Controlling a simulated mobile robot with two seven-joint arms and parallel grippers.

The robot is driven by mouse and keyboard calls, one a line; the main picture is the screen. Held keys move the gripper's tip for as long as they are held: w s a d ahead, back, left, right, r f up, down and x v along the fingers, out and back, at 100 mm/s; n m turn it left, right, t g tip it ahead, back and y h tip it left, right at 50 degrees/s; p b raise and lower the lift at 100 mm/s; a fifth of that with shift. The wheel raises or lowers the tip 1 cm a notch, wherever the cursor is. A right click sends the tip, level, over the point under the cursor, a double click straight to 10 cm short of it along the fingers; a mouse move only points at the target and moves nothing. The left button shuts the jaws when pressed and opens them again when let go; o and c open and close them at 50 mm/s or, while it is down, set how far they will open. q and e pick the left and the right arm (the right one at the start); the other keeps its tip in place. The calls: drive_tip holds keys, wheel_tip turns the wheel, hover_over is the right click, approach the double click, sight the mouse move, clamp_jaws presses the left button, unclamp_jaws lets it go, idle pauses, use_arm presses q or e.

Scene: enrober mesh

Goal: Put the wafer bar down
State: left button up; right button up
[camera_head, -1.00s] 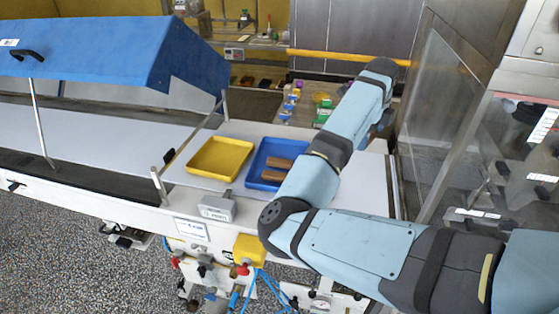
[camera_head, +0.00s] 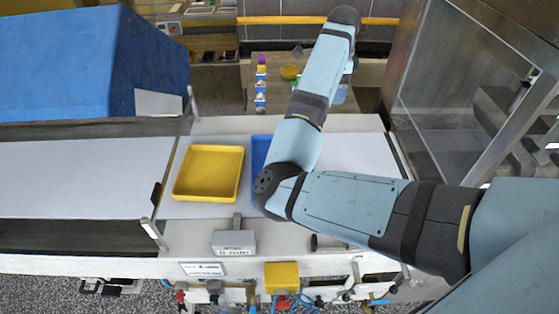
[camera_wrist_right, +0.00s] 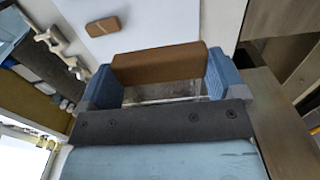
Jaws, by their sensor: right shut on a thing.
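In the right wrist view my right gripper (camera_wrist_right: 158,84) is shut on a brown wafer bar (camera_wrist_right: 157,64), which spans between its two blue fingers. A second brown bar (camera_wrist_right: 102,27) lies apart on a white surface beyond it. In the head view my right arm hides most of the blue tray (camera_head: 259,152), and the bars seen in it earlier are hidden. The right gripper and its bar cannot be made out in the head view. An empty yellow tray (camera_head: 208,173) sits left of the blue tray. My left gripper is not in view.
A white belt (camera_head: 75,178) runs left toward a blue hood (camera_head: 70,65). A small grey box (camera_head: 234,242) stands at the front edge. A bench with colourful items (camera_head: 261,85) is behind. A glass-sided metal machine (camera_head: 450,110) stands at right.

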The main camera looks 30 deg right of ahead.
drive_tip(key=w+a+n+p, duration=0.25)
drive_tip(key=a+n, duration=0.35)
drive_tip(key=n, duration=0.3)
drive_tip(key=w+a+n+p, duration=0.2)
drive_tip(key=w+a+n, duration=0.1)
drive_tip(key=a+n, duration=0.4)
drive_tip(key=f+n, duration=0.1)
drive_tip(key=f, duration=0.7)
drive_tip(key=f+n, duration=0.1)
drive_tip(key=f, duration=0.6)
drive_tip(key=shift+w+f+b, duration=0.2)
drive_tip(key=shift+f+b, duration=0.15)
drive_tip(key=shift+d+f, duration=0.1)
drive_tip(key=shift+f, duration=0.2)
wheel_tip(320, 180, down, 3)
drive_tip(key=shift+f+p, duration=0.2)
drive_tip(key=shift+p, duration=0.1)
drive_tip(key=shift+f, duration=0.4)
drive_tip(key=o, duration=0.5)
drive_tip(key=shift+f, duration=0.15)
drive_tip(key=shift+c, duration=0.2)
drive_tip(key=shift+r, duration=0.2)
wheel_tip(320, 180, up, 12)
drive_tip(key=b, duration=0.1)
drive_tip(key=shift+b, duration=0.3)
